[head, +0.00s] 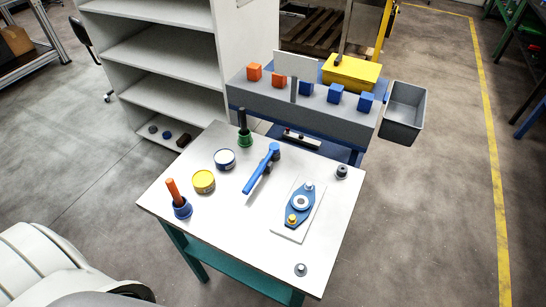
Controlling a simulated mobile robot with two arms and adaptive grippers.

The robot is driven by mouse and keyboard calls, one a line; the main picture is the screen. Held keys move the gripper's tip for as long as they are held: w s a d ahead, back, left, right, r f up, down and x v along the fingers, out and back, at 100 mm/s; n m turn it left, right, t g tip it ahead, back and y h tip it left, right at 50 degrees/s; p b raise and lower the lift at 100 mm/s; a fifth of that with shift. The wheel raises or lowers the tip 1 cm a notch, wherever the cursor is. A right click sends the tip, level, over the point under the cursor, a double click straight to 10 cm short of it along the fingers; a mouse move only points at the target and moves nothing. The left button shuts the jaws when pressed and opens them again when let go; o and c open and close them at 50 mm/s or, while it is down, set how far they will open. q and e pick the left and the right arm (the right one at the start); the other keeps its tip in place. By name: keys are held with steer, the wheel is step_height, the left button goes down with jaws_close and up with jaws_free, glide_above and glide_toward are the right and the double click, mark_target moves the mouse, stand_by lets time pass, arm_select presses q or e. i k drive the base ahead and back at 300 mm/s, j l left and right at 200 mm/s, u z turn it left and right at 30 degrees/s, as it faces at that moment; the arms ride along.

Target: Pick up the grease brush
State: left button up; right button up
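Two handled tools stand in small cups on the white-topped table (240,243). One has an orange handle (173,191) and stands in a blue cup (182,209) at the left edge. The other has a dark handle (242,119) and stands in a green cup (245,139) at the far edge. Their lower ends are hidden in the cups, so I cannot tell which is the grease brush. A yellow tin (204,181) and a white and dark blue tin (225,159) stand between them. Neither of my grippers can be made out in view.
A blue long-handled tool (262,168) lies mid-table. A blue flanged part (300,204) sits on a white plate (289,235) to its right. Small grey parts lie near the right edge. The table's front left is clear.

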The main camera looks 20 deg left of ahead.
mark_target(242, 114)
steer(key=l+u, duration=0.45)
steer(key=k+l+u, duration=0.15)
steer(key=l+u, duration=0.2)
steer(key=u, duration=0.15)
